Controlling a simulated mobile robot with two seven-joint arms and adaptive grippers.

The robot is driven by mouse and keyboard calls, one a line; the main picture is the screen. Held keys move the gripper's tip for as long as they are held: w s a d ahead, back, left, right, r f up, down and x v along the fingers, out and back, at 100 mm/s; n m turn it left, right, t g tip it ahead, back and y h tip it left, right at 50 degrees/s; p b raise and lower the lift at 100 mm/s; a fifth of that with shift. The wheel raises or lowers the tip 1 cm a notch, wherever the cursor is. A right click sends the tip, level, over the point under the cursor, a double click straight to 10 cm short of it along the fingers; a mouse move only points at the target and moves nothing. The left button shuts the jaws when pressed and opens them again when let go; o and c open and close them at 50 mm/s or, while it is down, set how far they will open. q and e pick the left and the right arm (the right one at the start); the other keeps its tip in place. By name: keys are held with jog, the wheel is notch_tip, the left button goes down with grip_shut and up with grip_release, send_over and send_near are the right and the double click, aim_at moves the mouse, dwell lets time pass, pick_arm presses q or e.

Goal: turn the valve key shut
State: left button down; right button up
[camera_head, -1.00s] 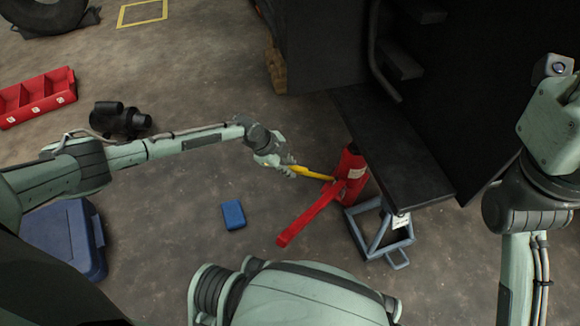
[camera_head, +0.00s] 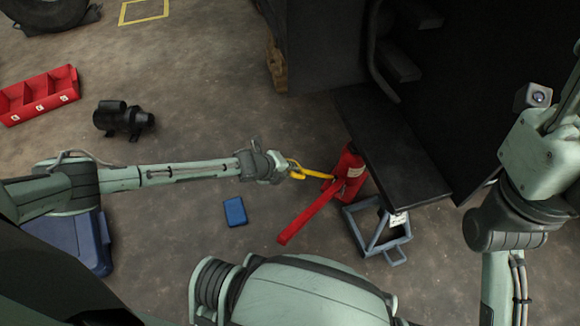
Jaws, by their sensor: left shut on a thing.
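The yellow valve key (camera_head: 316,173) reaches from my left gripper to the red jack (camera_head: 350,166). Its far end meets the jack's side low down; the exact joint is too small to make out. My left gripper (camera_head: 288,168) is shut on the key's near end, left of the jack. The jack stands upright under the edge of a dark plate, with a long red handle (camera_head: 310,212) sloping down to the left. My right arm shows at the right edge, but its gripper is out of the picture.
A grey metal stand (camera_head: 392,247) sits right of the jack under the dark plate (camera_head: 405,165). A small blue box (camera_head: 235,212) lies on the floor. A black motor (camera_head: 123,118), a red bin (camera_head: 40,95) and a blue case (camera_head: 98,240) are at the left.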

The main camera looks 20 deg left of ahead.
pick_arm(q)
jog(key=shift+f+m+t, duration=0.1)
jog(key=shift+m+t, duration=0.3)
jog(key=shift+m, duration=0.5)
jog(key=c, duration=1.5)
grip_release()
jog(key=shift+c, duration=0.2)
jog(key=v, duration=1.2)
jog(key=shift+s, duration=0.15)
jog(key=shift+a, duration=0.1)
